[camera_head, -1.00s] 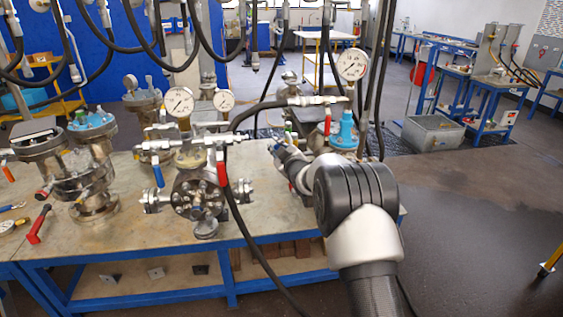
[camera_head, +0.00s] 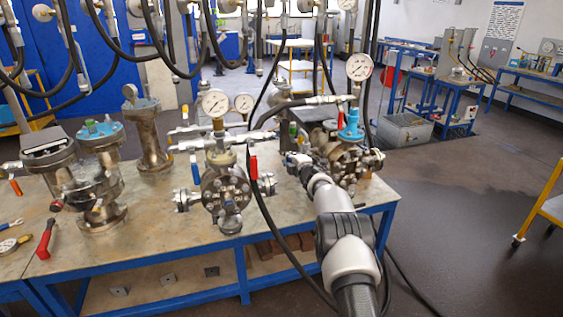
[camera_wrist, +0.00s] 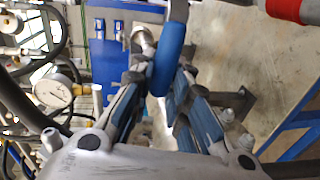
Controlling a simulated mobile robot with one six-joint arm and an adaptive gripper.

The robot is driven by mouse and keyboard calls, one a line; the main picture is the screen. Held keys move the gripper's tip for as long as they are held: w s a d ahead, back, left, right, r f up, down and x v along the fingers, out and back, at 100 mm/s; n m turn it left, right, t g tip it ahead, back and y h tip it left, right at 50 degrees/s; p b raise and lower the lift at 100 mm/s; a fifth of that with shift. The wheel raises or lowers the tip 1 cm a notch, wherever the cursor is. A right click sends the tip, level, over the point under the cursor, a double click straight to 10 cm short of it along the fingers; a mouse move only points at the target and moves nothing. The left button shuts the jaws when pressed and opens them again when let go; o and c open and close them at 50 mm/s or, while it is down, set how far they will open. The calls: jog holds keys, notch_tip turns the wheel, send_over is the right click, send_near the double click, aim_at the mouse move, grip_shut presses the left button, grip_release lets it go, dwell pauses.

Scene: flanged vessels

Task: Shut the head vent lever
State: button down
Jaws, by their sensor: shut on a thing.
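A blue lever handle (camera_wrist: 174,45) hangs from the top of the wrist view down between my fingers. My gripper (camera_wrist: 163,80) is shut on its lower end. In the head view my gripper (camera_head: 296,163) is small, at the left side of the right-hand flanged vessel (camera_head: 348,160). The held lever cannot be made out there. That vessel has a blue fitting (camera_head: 351,127), a red lever (camera_head: 340,120) and a pressure gauge (camera_head: 359,67). Which lever is the head vent is not marked.
The middle vessel (camera_head: 226,190) has a blue lever (camera_head: 195,168) and a red lever (camera_head: 253,167). Black hoses hang over the bench (camera_head: 150,222). Open floor is at right.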

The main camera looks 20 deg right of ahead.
jog(key=shift+f+n+b, duration=0.4)
jog(key=shift+f+b, duration=0.05)
jog(key=shift+b, duration=0.15)
jog(key=c, duration=1.5)
grip_release()
jog(key=shift+r, duration=0.1)
jog(key=shift+s+r, duration=0.35)
jog(key=shift+s, duration=1.6)
jog(key=shift+s+r, duration=0.4)
jog(key=shift+s, duration=1.55)
jog(key=shift+s+r, duration=0.35)
jog(key=shift+s, duration=1.6)
